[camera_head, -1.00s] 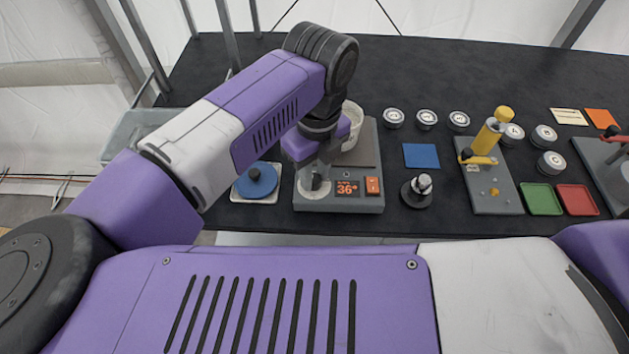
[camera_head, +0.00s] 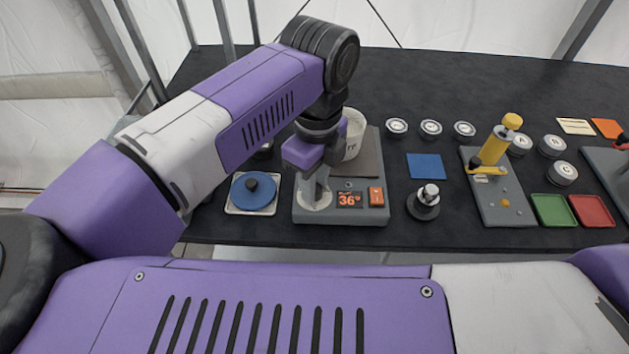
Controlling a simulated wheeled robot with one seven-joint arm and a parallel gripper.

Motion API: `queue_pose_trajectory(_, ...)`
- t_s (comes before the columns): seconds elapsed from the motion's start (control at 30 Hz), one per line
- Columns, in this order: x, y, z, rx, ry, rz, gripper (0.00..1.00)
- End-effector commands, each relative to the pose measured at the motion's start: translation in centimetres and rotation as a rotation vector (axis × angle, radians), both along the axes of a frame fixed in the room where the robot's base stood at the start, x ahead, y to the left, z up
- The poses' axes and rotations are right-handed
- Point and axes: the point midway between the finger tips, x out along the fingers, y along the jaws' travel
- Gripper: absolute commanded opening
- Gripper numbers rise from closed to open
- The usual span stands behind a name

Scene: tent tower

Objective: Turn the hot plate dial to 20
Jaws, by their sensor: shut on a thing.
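The hot plate (camera_head: 368,160) stands on the dark table below my arm, with a grey body and an orange display (camera_head: 349,200) that reads 36. An orange switch (camera_head: 376,196) sits to the right of the display. The dial (camera_head: 314,201) is a pale round knob at the left of the front panel, partly hidden by my gripper. My gripper (camera_head: 314,191) points down over it and is shut on the dial. A white beaker (camera_head: 354,135) stands on the plate, partly behind my gripper.
A blue lid with a black knob (camera_head: 253,192) lies on a pale tile to the left. To the right are a blue square (camera_head: 425,166), a black stand (camera_head: 424,203), a yellow-handled press (camera_head: 492,160), white-topped jars (camera_head: 431,129), and green (camera_head: 553,209) and red trays (camera_head: 592,210).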

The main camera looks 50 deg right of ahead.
Motion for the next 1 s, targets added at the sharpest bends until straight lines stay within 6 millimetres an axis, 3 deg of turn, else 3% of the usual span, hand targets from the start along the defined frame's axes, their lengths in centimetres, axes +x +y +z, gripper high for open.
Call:
queue_pose_trajectory(0.03, 0.0, 0.0, 0.1, -0.001, -0.001, 0.001, 0.0)
queue_pose_trajectory(0.07, 0.0, 0.0, 0.1, -0.001, -0.001, 0.001, 0.28)
queue_pose_trajectory(0.17, 0.0, 0.0, 0.1, -0.001, -0.001, 0.0, 0.48)
queue_pose_trajectory(0.57, 0.1, 0.0, 0.5, 0.0, -0.002, 0.0, 0.48)
queue_pose_trajectory(1.0, 0.1, -0.2, 6.8, 0.001, -0.003, -0.001, 0.48)
